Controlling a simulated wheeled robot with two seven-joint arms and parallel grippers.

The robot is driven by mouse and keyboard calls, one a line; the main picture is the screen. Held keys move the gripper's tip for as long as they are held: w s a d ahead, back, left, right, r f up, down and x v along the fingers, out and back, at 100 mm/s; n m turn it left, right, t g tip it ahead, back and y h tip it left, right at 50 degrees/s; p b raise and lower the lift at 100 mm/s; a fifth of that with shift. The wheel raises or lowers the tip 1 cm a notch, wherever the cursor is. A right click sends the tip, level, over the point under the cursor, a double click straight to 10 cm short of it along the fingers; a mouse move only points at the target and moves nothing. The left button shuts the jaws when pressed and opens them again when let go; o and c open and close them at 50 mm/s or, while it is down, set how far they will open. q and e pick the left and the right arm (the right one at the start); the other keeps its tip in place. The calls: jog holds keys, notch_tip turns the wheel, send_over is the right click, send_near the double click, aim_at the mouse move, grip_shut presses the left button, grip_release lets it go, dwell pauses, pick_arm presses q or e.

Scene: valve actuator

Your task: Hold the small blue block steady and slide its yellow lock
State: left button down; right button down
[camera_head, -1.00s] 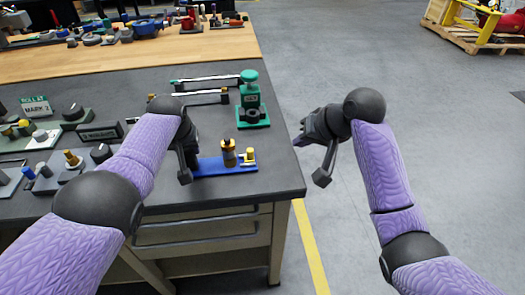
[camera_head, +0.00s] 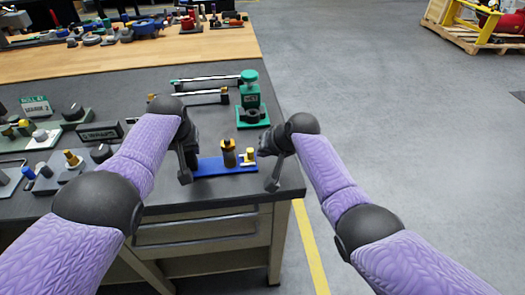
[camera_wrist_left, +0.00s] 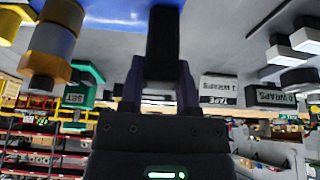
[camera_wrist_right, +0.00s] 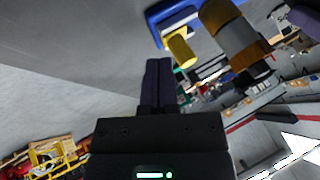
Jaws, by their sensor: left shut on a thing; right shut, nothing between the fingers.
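The small blue block (camera_head: 215,169) is a flat blue base on the dark workbench near its front right edge. It carries a brass and dark cylinder (camera_head: 229,154) and, at its right end, the yellow lock (camera_head: 249,157). My left gripper (camera_head: 193,158) is at the block's left end. In the left wrist view, its fingers (camera_wrist_left: 160,85) are shut on a black upright part (camera_wrist_left: 163,42) by the blue base (camera_wrist_left: 125,12). My right gripper (camera_head: 266,150) is shut and empty, just right of the lock. In the right wrist view, its fingers (camera_wrist_right: 158,82) appear apart from the yellow lock (camera_wrist_right: 181,50).
A green device (camera_head: 252,105) with a round knob stands behind the block. Long bars (camera_head: 200,98) lie behind my left gripper. Several small fixtures and label plates (camera_head: 100,131) fill the bench's left side. Open floor lies right of the bench edge.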

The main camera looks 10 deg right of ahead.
pick_arm(q)
jog(key=shift+s+f, duration=0.2)
jog(key=shift+f, duration=0.15)
pick_arm(e)
jog(key=shift+a, duration=0.3)
jog(key=shift+a, duration=1.05)
jog(key=d, duration=0.2)
jog(key=s+d, duration=0.1)
jog(key=d, duration=0.1)
jog(key=v, duration=1)
